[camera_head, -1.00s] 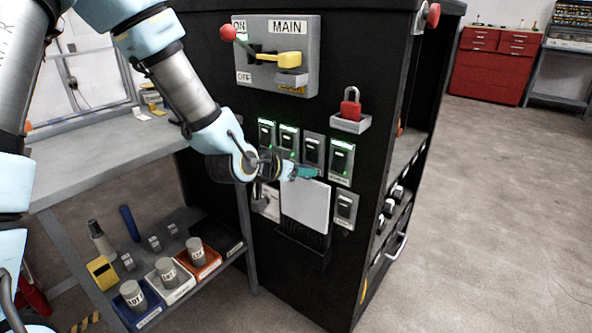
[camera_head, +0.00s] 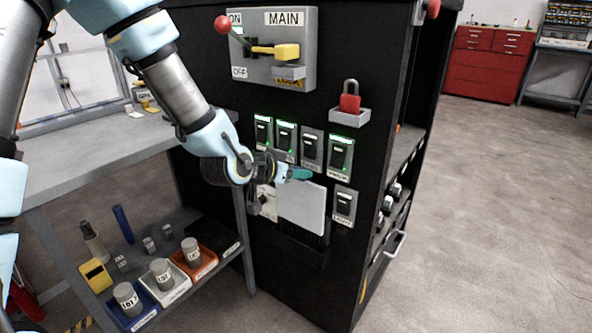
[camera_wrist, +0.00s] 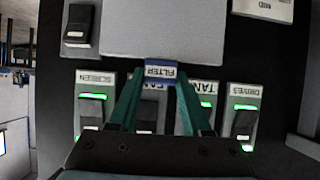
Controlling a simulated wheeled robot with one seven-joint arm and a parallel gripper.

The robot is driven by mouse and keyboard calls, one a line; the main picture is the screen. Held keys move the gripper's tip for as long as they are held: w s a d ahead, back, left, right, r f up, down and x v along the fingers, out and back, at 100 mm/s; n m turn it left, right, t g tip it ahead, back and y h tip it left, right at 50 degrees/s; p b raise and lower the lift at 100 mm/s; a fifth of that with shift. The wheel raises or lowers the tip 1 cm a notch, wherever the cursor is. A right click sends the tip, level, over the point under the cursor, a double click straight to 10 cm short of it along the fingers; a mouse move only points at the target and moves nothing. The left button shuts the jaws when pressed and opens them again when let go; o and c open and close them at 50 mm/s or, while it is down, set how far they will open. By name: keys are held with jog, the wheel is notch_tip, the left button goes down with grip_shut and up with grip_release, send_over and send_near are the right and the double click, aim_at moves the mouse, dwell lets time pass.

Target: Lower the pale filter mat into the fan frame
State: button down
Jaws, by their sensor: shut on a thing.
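The pale filter mat (camera_head: 301,207) is a flat light-grey square in front of the black cabinet's face, upright and slightly tilted in the head view. Its blue tab labelled FILTER (camera_wrist: 161,71) shows in the wrist view, between the teal fingertips. My gripper (camera_head: 300,174) is shut on the mat's top edge at this tab. The mat's broad face (camera_wrist: 165,27) fills the top middle of the wrist view. The dark fan frame (camera_head: 303,241) is on the cabinet just below and behind the mat. The mat's lower edge overlaps its opening; how deep it sits I cannot tell.
Switches with green lights (camera_head: 286,136) sit just above my gripper. A LIGHT switch (camera_head: 344,205) is close right of the mat. The main lever (camera_head: 222,25) and a red padlock (camera_head: 350,97) are higher up. A grey bench (camera_head: 90,150) stands at the left.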

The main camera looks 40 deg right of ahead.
jog(key=shift+f+b, duration=1.4)
jog(key=shift+f, duration=0.6)
jog(key=shift+f+b, duration=3.2)
jog(key=shift+f, duration=0.35)
jog(key=shift+c, duration=1.3)
grip_release()
jog(key=shift+a+r, duration=0.1)
jog(key=p, duration=0.6)
send_near(298, 207)
jog(key=shift+p+v, duration=0.75)
jog(key=shift+v, duration=0.2)
